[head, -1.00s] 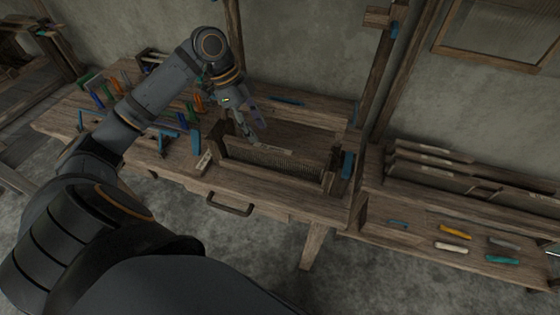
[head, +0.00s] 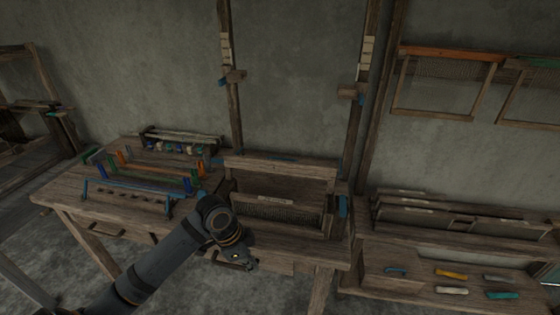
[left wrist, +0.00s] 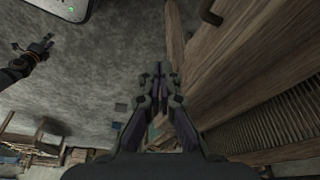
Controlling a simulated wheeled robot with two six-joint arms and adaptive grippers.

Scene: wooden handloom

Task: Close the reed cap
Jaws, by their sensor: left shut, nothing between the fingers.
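The reed (head: 290,214) stands in its wooden frame on the loom bench, its comb teeth facing me. A wooden bar (head: 280,166), which looks like the reed cap, lies across above and behind it, apart from the reed's top edge; its exact tilt is unclear. My left gripper (head: 250,262) is low in front of the bench's front edge, away from the cap. In the left wrist view its fingers (left wrist: 160,72) are together and empty, with the reed teeth (left wrist: 275,128) at lower right. My right gripper (left wrist: 42,46) appears small at upper left; its jaws are unclear.
The bench (head: 70,190) holds colored pegs at left. Two uprights (head: 233,110) rise behind the reed. A drawer handle (left wrist: 211,13) juts from the bench front. A shelf (head: 425,287) with several colored pieces stands at right. Open floor lies before the bench.

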